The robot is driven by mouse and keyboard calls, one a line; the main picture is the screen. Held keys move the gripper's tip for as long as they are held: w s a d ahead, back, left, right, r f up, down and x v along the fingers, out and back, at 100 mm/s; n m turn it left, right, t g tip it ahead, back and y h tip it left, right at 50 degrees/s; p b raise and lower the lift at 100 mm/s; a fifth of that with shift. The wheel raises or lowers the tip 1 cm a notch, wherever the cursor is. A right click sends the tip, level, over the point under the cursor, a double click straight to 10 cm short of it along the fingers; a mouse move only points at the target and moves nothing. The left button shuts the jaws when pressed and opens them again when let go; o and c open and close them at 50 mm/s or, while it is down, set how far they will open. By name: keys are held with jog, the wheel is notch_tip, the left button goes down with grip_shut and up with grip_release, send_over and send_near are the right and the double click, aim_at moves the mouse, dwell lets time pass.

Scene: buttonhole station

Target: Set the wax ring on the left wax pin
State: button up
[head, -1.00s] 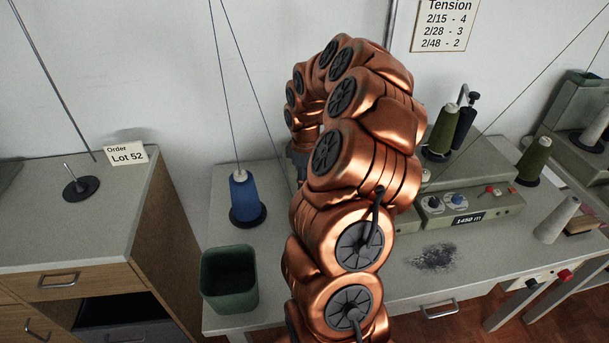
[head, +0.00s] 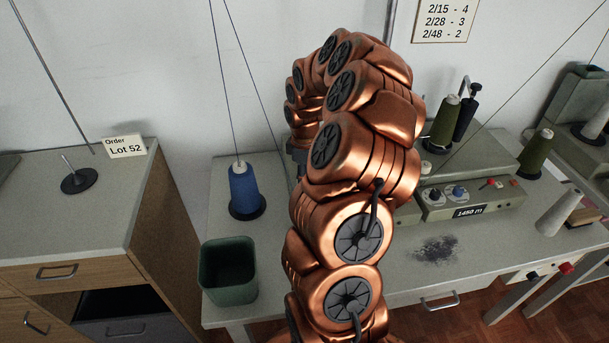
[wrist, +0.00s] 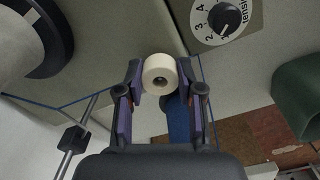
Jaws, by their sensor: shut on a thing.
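The wax ring (wrist: 155,64) is a small off-white ring with a dark hole, at the top middle of the wrist view. My gripper (wrist: 160,80) is shut on it, with one finger on each side. The ring's hole faces the wrist camera. In the head view my copper arm hides the ring and nearly all of the gripper. I cannot make out the left wax pin for certain in either view. A metal rod with a dark block (wrist: 74,138) stands at the lower left of the wrist view, apart from the ring.
A tension dial (wrist: 227,15) is at the wrist view's top right. A blue thread cone (head: 244,188) and a green bin (head: 229,274) stand on the table's left. A grey unit with knobs (head: 490,196) and a white cone (head: 558,216) are on the right. Thin threads cross the space.

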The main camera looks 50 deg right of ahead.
jog(key=shift+f, duration=0.4)
jog(key=o, duration=0.9)
jog(key=shift+o, duration=0.2)
notch_tip(320, 180, up, 12)
dwell(0.3)
dwell(0.4)
